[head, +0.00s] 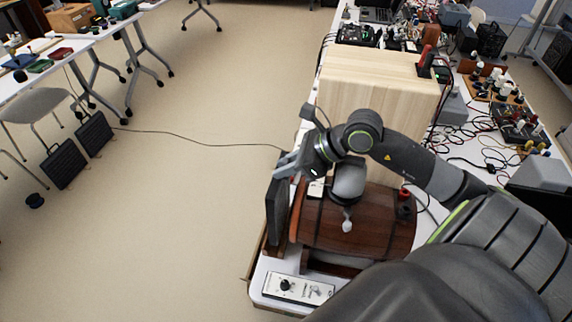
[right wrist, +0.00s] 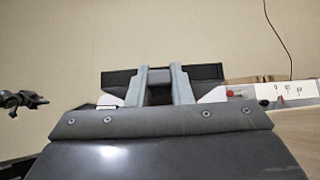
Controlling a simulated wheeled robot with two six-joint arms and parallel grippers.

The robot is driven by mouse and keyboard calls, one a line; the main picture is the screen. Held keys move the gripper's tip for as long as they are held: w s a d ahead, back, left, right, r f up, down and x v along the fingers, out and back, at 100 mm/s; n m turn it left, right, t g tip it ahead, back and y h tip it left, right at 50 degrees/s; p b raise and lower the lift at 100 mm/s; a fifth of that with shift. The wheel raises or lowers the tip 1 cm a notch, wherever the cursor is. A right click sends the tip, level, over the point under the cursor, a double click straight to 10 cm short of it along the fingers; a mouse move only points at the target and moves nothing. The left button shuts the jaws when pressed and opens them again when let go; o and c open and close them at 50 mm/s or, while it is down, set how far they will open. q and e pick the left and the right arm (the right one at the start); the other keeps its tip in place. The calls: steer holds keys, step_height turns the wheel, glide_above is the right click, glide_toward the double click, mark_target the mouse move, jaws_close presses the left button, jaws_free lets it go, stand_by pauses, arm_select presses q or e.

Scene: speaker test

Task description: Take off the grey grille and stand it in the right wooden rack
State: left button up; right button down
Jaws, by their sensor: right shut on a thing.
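The dark grey grille (head: 277,212) is a thin upright panel at the left edge of the white table, seen nearly edge-on, left of the brown wooden speaker (head: 382,226). My right gripper (head: 287,164) is at its upper edge and shut on it. In the right wrist view the two fingers (right wrist: 162,88) close over the dark grille (right wrist: 207,73). Brown wood shows low beside the grille in the head view; I cannot tell whether it is a rack or whether the grille rests in it. My left gripper is not in view.
A large pale wooden box (head: 375,82) stands behind the speaker. A white control box (head: 298,289) lies at the table's front edge. Cables and electronics crowd the right side. The floor (head: 190,215) left of the table is mostly open, with a cable across it.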

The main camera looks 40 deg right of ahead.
steer(key=shift+r+p, duration=0.8)
steer(key=shift+r, duration=0.65)
steer(key=s+a+n+g+y, duration=0.1)
steer(key=s+a+n, duration=0.2)
steer(key=a, duration=0.7)
steer(key=shift+s+r+g+y, duration=0.3)
steer(key=shift+g+y, duration=0.1)
